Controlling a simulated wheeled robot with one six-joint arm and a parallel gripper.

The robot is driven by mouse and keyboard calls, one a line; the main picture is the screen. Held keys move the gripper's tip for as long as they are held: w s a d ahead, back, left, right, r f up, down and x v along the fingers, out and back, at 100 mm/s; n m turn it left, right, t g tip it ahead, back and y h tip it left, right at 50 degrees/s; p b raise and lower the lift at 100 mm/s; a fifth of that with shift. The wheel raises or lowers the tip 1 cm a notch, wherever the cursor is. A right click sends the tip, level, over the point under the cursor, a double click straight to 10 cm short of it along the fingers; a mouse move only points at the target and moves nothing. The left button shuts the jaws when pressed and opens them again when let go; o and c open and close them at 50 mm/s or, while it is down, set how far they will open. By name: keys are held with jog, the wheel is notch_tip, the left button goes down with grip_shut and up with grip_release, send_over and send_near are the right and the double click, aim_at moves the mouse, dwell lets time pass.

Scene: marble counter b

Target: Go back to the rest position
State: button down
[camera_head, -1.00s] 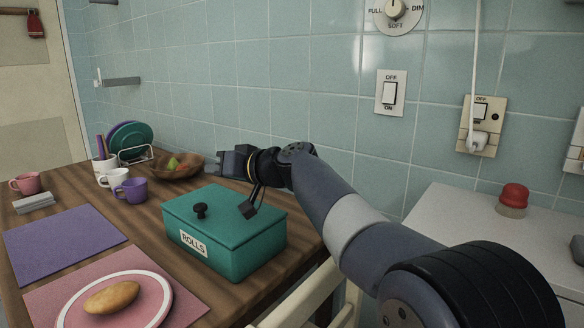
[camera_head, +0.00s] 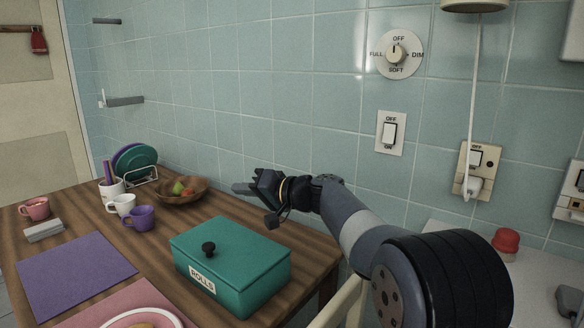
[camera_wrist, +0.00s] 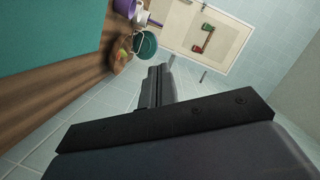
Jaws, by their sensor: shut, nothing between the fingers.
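My gripper (camera_head: 243,188) is shut and empty. In the head view it is raised above the back of the table, in front of the tiled wall and above the green ROLLS box (camera_head: 230,266). In the wrist view the shut fingers (camera_wrist: 158,88) point toward the far wall and door. The gripper touches nothing that I can see.
On the wooden table (camera_head: 80,215) are a fruit bowl (camera_head: 181,196), a purple mug (camera_head: 140,217), a white mug (camera_head: 121,205), a plate rack (camera_head: 140,176) and a purple mat (camera_head: 75,268). The wall has a light switch (camera_head: 389,132) and a dial (camera_head: 398,54). A red button (camera_head: 505,242) stands at right.

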jog(key=w+d+m+y+p, duration=0.1)
jog(key=w+d+m+p, duration=0.3)
jog(key=p, duration=0.7)
jog(key=shift+w+d+r+m, duration=0.2)
jog(key=shift+w+m, duration=0.1)
jog(key=shift+w, duration=0.5)
jog(key=shift+r+p, duration=0.1)
jog(key=shift+p, duration=0.25)
